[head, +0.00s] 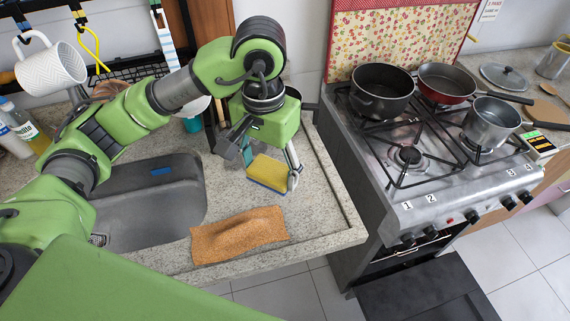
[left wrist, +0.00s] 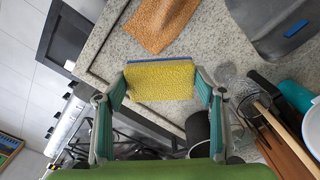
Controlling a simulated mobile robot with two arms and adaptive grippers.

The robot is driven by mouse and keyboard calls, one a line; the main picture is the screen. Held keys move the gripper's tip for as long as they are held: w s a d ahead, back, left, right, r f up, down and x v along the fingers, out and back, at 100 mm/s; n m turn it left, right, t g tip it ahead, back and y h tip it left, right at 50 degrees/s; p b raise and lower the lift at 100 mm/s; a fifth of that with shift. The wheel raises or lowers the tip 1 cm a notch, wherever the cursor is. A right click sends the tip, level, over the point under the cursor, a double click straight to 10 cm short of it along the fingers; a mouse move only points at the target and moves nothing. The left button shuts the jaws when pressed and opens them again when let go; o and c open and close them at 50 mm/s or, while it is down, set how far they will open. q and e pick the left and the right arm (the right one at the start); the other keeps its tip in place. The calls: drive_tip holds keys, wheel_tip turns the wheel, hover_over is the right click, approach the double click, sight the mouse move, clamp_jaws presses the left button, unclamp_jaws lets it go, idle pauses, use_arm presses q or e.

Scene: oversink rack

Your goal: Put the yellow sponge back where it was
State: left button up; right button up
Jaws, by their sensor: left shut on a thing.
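The yellow sponge (head: 267,173) has a thin blue layer on one face. My left gripper (head: 270,166) is shut on it, and the sponge is held over the granite counter (head: 325,215), right of the sink. How high it is above the counter is hard to tell. In the left wrist view the sponge (left wrist: 160,80) spans between the two fingers of the left gripper (left wrist: 160,88), its yellow face toward the camera. My right gripper is not in view.
An orange-brown cloth (head: 238,236) lies on the counter in front of the sponge. The dark sink (head: 150,210) is at left, with a small blue item (head: 161,171) in it. The stove (head: 440,165) with pots stands at right. A white mug (head: 50,68) hangs at upper left.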

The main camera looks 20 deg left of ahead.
use_arm(q)
drive_tip(key=w+f, duration=0.2)
drive_tip(key=w+f+p, duration=0.1)
drive_tip(key=w+f, duration=0.1)
drive_tip(key=w, duration=0.1)
drive_tip(key=w+f+p, duration=0.1)
drive_tip(key=w+f, duration=0.1)
drive_tip(key=shift+w+d+f, duration=0.1)
drive_tip(key=shift+w+d, duration=0.1)
drive_tip(key=shift+w, duration=0.15)
drive_tip(key=shift+w+f, duration=0.4)
drive_tip(key=shift+f, duration=0.15)
wheel_tip(320, 180, down, 3)
drive_tip(key=shift+w+r+p, duration=0.1)
drive_tip(key=shift+p, duration=1.1)
drive_tip(key=shift+f, duration=0.25)
drive_tip(key=shift+f, duration=0.1)
drive_tip(key=shift+f+b, duration=0.15)
drive_tip(key=shift+b, duration=0.15)
drive_tip(key=o, duration=1)
